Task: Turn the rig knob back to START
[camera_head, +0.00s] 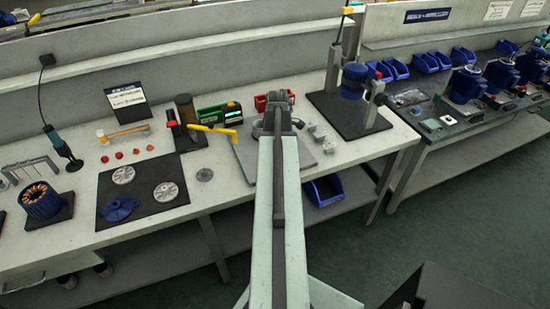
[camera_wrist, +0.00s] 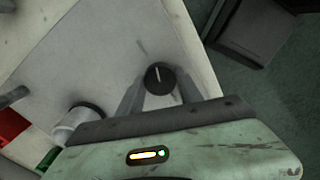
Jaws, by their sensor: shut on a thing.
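The rig knob (camera_wrist: 160,76) is a round black knob with a white pointer line, in the middle of the wrist view. The line points up in that picture, tilted slightly left. My gripper (camera_wrist: 159,88) has its grey fingers on either side of the knob and is shut on it. In the head view my arm stretches forward over the bench to a grey plate (camera_head: 246,158); the knob and fingertips are hidden there. No START mark can be read in either view.
A grey cylindrical part (camera_wrist: 78,122) stands left of my gripper in the wrist view. On the bench (camera_head: 225,185), a yellow-handled tool (camera_head: 212,129) lies left of my arm and small grey blocks (camera_head: 322,138) stand right. A pump rig (camera_head: 352,85) is farther right.

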